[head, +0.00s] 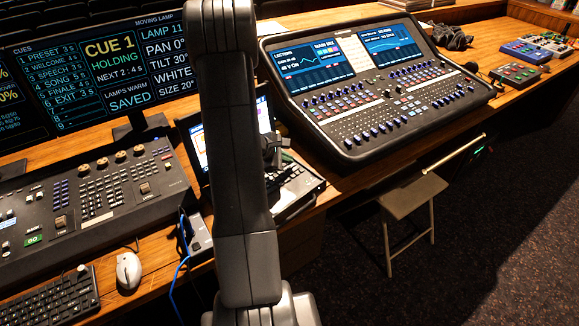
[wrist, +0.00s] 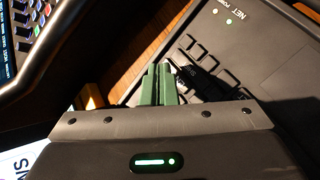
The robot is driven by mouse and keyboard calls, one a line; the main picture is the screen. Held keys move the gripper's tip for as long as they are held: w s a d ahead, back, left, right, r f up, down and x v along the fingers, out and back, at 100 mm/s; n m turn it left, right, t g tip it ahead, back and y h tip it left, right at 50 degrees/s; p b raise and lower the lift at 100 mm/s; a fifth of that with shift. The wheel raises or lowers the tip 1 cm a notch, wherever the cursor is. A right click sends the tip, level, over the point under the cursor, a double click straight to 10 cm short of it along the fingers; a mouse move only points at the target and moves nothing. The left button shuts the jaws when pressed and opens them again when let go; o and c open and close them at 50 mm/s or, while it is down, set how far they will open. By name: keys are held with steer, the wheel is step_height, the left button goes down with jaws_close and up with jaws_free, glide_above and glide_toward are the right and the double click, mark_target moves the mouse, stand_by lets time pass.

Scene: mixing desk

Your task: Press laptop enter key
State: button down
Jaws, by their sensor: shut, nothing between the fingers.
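The laptop is partly hidden behind my arm in the head view. Its lit screen (head: 199,147) shows left of the arm, and its keyboard deck (head: 301,187) shows right of it. In the wrist view the deck (wrist: 262,50) has dark keys (wrist: 202,52) and small green lights by a "NET" label. My gripper (wrist: 159,72) has two green fingers pressed together, with nothing between them. Their tips appear over or beside the key block; I cannot tell whether they touch. The enter key cannot be singled out. In the head view my gripper (head: 286,157) is small, just above the deck.
A large mixing console (head: 370,90) stands right of the laptop. A lighting desk (head: 88,195), a white mouse (head: 129,270) and a black keyboard (head: 50,305) lie to the left. A cue monitor (head: 90,75) stands behind. A stool (head: 412,196) is in front of the desk.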

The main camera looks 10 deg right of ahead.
mark_target(286, 168)
steer(key=shift+r+p, duration=1.45)
steer(key=shift+r, duration=1.1)
